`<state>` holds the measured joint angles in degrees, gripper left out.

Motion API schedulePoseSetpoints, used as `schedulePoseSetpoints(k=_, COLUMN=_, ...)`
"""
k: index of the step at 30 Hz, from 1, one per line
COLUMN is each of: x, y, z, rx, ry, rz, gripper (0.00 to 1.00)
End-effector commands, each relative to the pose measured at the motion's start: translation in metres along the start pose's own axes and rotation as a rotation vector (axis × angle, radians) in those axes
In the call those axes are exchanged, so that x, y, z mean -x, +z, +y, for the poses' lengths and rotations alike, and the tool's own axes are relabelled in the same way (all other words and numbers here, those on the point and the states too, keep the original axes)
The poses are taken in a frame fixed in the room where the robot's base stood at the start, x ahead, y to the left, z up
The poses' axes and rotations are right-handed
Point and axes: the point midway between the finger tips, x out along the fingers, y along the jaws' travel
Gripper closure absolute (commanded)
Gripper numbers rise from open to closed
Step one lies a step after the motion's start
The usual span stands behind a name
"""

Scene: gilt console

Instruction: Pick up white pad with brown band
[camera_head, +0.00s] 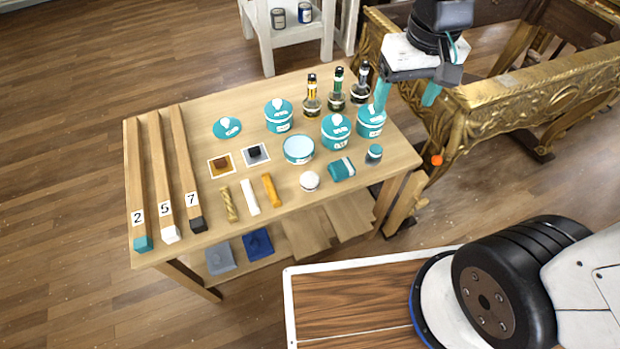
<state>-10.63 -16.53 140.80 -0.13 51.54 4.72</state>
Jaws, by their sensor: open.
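A small round white pad (309,181) sits near the front edge of the wooden table, right of the orange stick. It is the likeliest match for the white pad with brown band, but it is too small for me to make out the band clearly. My gripper (405,98) has teal fingers spread apart with nothing between them. It hangs by the table's back right corner, well above and to the right of the pad. One finger overlaps the view of the bottles and tins there.
Around the pad stand a teal block with a white band (342,169), a small teal jar (374,153) and a pale-lidded round tin (298,149). Several teal tins and dark bottles (337,90) stand behind. A gilt console (510,85) stands right of the table (290,212).

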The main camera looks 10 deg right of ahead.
Motion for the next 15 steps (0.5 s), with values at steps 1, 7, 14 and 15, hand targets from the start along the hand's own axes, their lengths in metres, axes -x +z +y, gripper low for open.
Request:
schedulePoseSetpoints(k=1, x=-0.019, y=-0.014, z=-0.011, rx=0.020, ry=-0.001, rz=-0.018, gripper=0.27)
schedulePoseSetpoints(k=7, x=-0.097, y=-0.057, z=-0.056, rx=0.078, ry=-0.004, rz=-0.041, gripper=0.27)
schedulePoseSetpoints(k=14, x=-0.196, y=-0.074, z=-0.108, rx=0.139, ry=-0.003, rz=-0.065, gripper=0.27)
schedulePoseSetpoints(k=15, x=-0.211, y=-0.074, z=-0.115, rx=0.146, ry=-0.002, rz=-0.068, gripper=0.27)
